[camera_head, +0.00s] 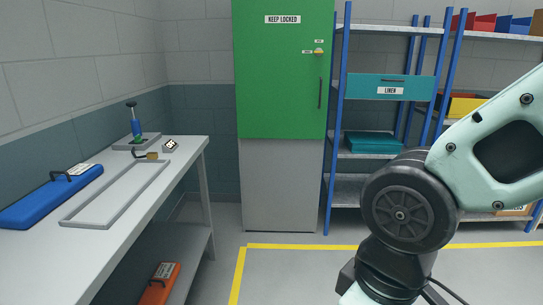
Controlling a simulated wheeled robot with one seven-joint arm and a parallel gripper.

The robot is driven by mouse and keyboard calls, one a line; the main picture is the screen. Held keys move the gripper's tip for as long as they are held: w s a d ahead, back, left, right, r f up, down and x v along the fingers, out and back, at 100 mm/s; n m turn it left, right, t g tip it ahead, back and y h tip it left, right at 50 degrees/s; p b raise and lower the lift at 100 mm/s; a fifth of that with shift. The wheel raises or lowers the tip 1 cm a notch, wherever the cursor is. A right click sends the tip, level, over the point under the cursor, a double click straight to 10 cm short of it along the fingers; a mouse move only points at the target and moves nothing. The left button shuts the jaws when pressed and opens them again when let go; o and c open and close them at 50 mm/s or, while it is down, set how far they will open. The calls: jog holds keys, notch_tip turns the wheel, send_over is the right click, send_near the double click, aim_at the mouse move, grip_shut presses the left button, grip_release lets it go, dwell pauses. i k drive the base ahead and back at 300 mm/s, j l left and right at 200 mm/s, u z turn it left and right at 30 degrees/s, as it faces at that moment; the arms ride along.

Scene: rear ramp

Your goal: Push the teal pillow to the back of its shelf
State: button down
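A flat teal object (373,142), which looks like the teal pillow, lies on a middle shelf of the blue-posted rack (328,185). It is below the teal drawer (360,87) labelled LINEN. Its lower right part is close to my arm's outline, and I cannot tell how far it sits from the shelf's back. My arm fills the right side of the view and hides part of the rack. My gripper is not in view.
A green locked cabinet door (275,80) stands left of the rack. A workbench (195,160) at the left holds a blue case (50,200), a grey frame (75,222) and small tools. An orange case (158,285) lies underneath. Yellow-lined floor (300,275) ahead is clear.

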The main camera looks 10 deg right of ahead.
aim_at(356, 141)
jog(key=i+z, duration=0.2)
jog(key=i, duration=0.8)
jog(key=i+j+z, duration=0.2)
jog(key=i, duration=0.8)
jog(key=i+l+z, duration=0.15)
jog(key=i+z, duration=0.35)
jog(key=i, duration=0.2)
jog(key=i+j+z, duration=0.1)
jog(key=i+z, duration=0.35)
jog(key=i, duration=0.3)
jog(key=i+l+z, duration=0.1)
jog(key=i, duration=0.35)
